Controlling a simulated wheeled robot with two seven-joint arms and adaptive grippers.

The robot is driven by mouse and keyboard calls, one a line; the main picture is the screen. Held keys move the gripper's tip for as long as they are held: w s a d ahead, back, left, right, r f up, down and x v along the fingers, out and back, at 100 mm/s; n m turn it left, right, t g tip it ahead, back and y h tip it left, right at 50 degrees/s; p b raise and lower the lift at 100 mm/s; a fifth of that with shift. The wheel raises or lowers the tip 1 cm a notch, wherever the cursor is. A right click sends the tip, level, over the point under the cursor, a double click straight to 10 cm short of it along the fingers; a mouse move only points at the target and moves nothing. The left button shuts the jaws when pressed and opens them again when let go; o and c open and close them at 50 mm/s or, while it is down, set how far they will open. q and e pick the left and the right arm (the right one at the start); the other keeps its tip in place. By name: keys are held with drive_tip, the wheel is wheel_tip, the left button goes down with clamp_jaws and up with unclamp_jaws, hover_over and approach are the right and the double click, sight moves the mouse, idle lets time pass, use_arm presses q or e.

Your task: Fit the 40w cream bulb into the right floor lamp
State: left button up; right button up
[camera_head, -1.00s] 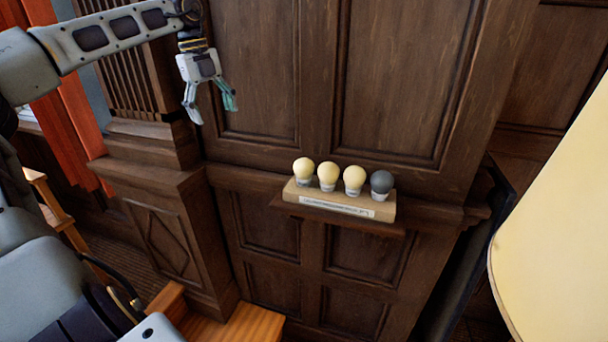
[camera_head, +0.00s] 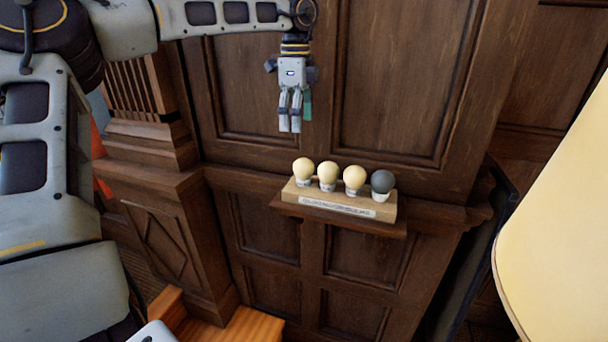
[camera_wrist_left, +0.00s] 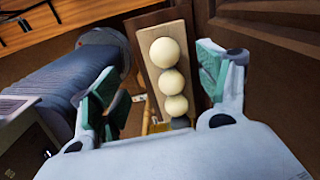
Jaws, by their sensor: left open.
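Three cream bulbs, at left (camera_head: 303,169), second (camera_head: 328,174) and third (camera_head: 354,179), and a dark grey bulb (camera_head: 382,183) stand in a row in a wooden rack. I cannot tell which cream one is 40w. My left gripper (camera_head: 290,130) is open and empty, pointing down above the left end of the row. In the left wrist view the cream bulbs (camera_wrist_left: 171,80) show beyond and between the open fingers, not touched. A large cream lampshade (camera_head: 560,220) is cut off at the right edge; its socket is hidden.
The rack (camera_head: 290,193) with a label strip sits on a narrow ledge (camera_head: 395,231) against dark wood panelling (camera_head: 400,80). A wooden pillar (camera_head: 165,225) stands at the left. The space above the bulbs is free.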

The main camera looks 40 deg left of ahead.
sight(302, 160)
use_arm(q)
drive_tip(key=shift+w+d+f, duration=0.15)
drive_tip(key=shift+d+f, duration=0.05)
drive_tip(key=shift+d, duration=0.4)
use_arm(e)
drive_tip(key=shift+d, duration=0.5)
drive_tip(key=shift+a, duration=0.1)
use_arm(q)
wheel_tip(302, 160, down, 8)
drive_tip(key=shift+r+p, duration=0.1)
drive_tip(key=shift+p, duration=0.2)
drive_tip(key=shift+f, duration=0.4)
use_arm(e)
drive_tip(key=shift+a+r, duration=0.3)
use_arm(q)
drive_tip(key=shift+f, duration=0.1)
use_arm(e)
drive_tip(key=shift+s, duration=0.1)
